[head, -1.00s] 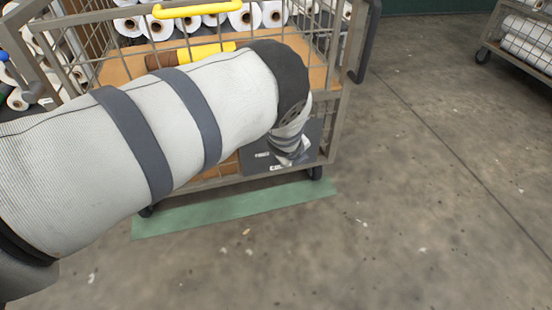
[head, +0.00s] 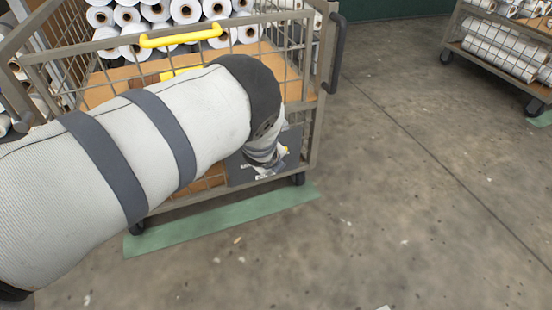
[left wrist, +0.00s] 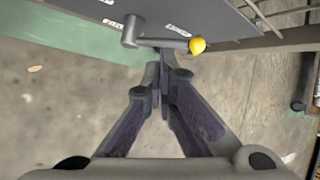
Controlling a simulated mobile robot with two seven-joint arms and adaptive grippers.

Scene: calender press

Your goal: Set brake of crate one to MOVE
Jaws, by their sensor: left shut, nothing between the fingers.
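A wheeled crate with wire mesh sides (head: 312,120) stands in front of me. Low on its near side is a dark grey panel (head: 240,174) with small white labels, too small to read. In the left wrist view, the panel (left wrist: 205,14) carries a grey brake lever (left wrist: 160,41) with a round pivot at left and a yellow knob (left wrist: 197,45) at right. The lever lies roughly along the panel's lower edge. My left gripper (left wrist: 161,60) is shut and empty, its tips close by the lever's middle; contact is unclear. In the head view, my left arm hides part of the crate.
A yellow handle (head: 181,36) tops the crate, and white rolls (head: 186,10) are stacked behind. A green strip (head: 222,222) lies on the floor below. Another cart with rolls (head: 498,62) stands at upper right. The concrete floor between is clear.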

